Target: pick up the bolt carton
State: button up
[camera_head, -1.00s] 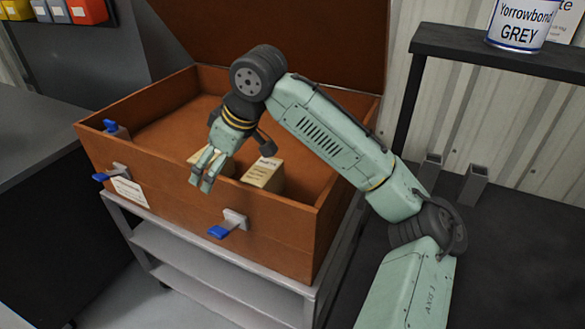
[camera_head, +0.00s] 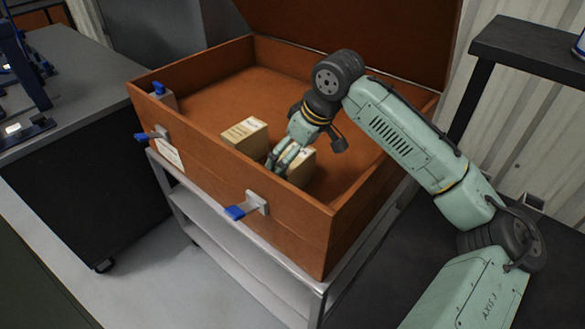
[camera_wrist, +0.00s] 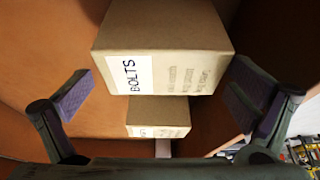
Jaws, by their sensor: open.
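The bolt carton (camera_wrist: 165,60) is a tan box with a white BOLTS label, large in the wrist view between my spread fingers. My gripper (camera_head: 278,167) is open and empty, with clear gaps to the carton's sides in the wrist view. In the head view it points down into the wooden crate (camera_head: 230,205), overlapping the right carton (camera_head: 304,165), which appears to be the bolt carton and is partly hidden. A second tan carton (camera_head: 245,136) stands to its left; a smaller-looking carton (camera_wrist: 158,116) with an unreadable label shows beyond in the wrist view.
The crate's front wall carries blue-handled latches (camera_head: 247,206), and its raised lid (camera_head: 370,30) stands behind. The crate sits on a grey cart (camera_head: 235,255). A grey workbench (camera_head: 70,85) is at left and a dark shelf (camera_head: 530,50) at right. The crate floor behind the cartons is clear.

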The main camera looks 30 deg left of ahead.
jog(key=p+x, duration=0.1)
jog(key=x, duration=0.3)
jog(key=shift+a+f, duration=0.15)
jog(key=shift+f, duration=0.25)
jog(key=shift+c, duration=0.6)
jog(key=shift+s, duration=0.1)
jog(key=c, duration=1.1)
jog(key=shift+c, duration=0.3)
jog(key=shift+r, duration=0.15)
